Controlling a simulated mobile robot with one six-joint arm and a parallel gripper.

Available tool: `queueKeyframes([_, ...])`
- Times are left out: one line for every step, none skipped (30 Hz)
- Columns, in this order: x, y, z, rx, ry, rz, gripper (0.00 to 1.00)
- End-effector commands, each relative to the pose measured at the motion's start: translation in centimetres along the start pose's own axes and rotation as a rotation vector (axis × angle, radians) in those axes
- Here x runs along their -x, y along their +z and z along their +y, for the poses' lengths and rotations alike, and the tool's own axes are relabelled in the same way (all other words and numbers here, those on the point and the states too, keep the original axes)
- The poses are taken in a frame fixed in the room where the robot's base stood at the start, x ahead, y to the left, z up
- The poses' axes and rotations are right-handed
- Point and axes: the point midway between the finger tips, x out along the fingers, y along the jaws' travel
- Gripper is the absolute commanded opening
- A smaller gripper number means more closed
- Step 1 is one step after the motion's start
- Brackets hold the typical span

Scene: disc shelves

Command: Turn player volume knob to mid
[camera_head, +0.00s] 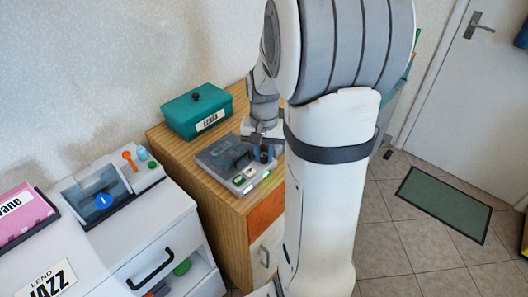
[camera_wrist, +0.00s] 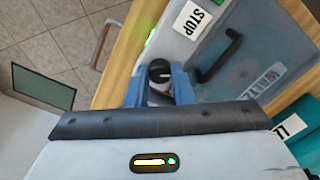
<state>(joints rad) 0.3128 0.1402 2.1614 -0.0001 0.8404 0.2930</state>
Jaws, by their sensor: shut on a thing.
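The player (camera_head: 222,157) is a grey box with a dark clear lid and a handle, on the wooden cabinet. It fills the upper right of the wrist view (camera_wrist: 210,62), with a STOP label and a WALTZ disc label under the lid. The volume knob (camera_wrist: 160,71) is black with a pale pointer mark, at the player's corner. My gripper (camera_wrist: 160,88) has its blue fingers shut on the knob, one on each side. In the head view my gripper (camera_head: 264,150) is at the player's right corner and partly hides the knob. The pointer's exact setting is hard to read.
A teal lidded box (camera_head: 197,112) stands behind the player on the wooden cabinet (camera_head: 172,148). A white unit with another disc device (camera_head: 100,198) and a pink disc case (camera_head: 22,215) is at left. A green mat (camera_head: 444,203) lies on open tiled floor at right.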

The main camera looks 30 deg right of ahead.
Motion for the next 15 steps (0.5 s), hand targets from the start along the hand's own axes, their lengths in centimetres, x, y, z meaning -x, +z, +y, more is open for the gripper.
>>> queueKeyframes([0.11, -0.09, -0.04, -0.045, -0.001, 0.003, 0.00])
queueKeyframes([0.11, -0.09, -0.04, -0.073, -0.001, 0.003, 0.00])
queueKeyframes([0.11, -0.09, -0.04, -0.111, -0.001, 0.003, 0.00])
queueKeyframes([0.11, -0.09, -0.04, -0.139, -0.001, 0.003, 0.00])
queueKeyframes([0.11, -0.09, -0.04, -0.167, -0.001, 0.003, 0.00])
queueKeyframes([0.12, -0.09, -0.04, -0.203, -0.002, 0.003, 0.00])
queueKeyframes([0.11, -0.09, -0.04, -0.230, -0.002, 0.003, 0.00])
queueKeyframes([0.11, -0.09, -0.04, -0.257, -0.002, 0.003, 0.00])
queueKeyframes([0.12, -0.09, -0.04, -0.291, -0.002, 0.003, 0.00])
queueKeyframes([0.12, -0.10, -0.04, -0.315, -0.002, 0.003, 0.00])
queueKeyframes([0.12, -0.10, -0.04, -0.339, -0.002, 0.003, 0.00])
queueKeyframes([0.12, -0.10, -0.04, -0.370, -0.002, 0.003, 0.00])
queueKeyframes([0.12, -0.10, -0.04, -0.392, -0.002, 0.003, 0.00])
queueKeyframes([0.12, -0.10, -0.04, -0.413, -0.002, 0.003, 0.00])
queueKeyframes([0.12, -0.10, -0.04, -0.440, -0.002, 0.003, 0.00])
